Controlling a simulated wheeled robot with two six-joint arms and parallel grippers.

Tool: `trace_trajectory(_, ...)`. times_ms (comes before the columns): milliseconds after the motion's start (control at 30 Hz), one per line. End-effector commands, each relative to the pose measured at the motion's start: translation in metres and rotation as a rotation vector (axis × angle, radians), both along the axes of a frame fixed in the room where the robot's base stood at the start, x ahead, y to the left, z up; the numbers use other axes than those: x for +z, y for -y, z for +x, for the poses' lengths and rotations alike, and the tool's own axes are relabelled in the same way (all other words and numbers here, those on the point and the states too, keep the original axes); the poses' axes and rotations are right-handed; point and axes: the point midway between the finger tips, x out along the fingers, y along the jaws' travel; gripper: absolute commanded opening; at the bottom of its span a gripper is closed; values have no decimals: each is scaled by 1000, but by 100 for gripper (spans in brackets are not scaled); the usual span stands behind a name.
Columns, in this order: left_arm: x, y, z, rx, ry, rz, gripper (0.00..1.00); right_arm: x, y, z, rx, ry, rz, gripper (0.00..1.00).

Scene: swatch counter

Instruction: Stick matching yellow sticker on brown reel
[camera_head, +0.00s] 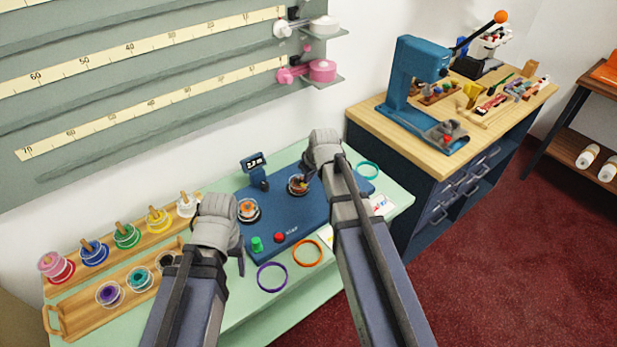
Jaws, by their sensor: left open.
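A small brown reel (297,190) stands on the blue scale mat (318,212), partly hidden by my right gripper (306,181). A yellowish spot shows at its top; I cannot tell whether it is the sticker. My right gripper is right at this reel, its fingers too small and covered to read. A white sheet with small coloured marks (380,205), perhaps the stickers, lies right of my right arm, partly hidden. My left gripper (241,264) is open and empty by the mat's front left edge, apart from the orange reel (248,209).
Green (257,244) and red (279,238) buttons sit on the mat, with a small display (255,170) behind. Purple (272,278), orange (308,253) and teal (368,170) rings lie around it. Wooden racks (62,292) with several coloured reels stand left. A blue press (412,75) stands back right.

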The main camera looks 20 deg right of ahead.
Motion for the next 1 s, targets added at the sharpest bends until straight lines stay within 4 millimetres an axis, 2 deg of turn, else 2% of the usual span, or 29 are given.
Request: trace_trajectory(1000, -7, 0, 0, 0, 0, 0, 65, -7, 0, 0, 0, 0, 0, 0)
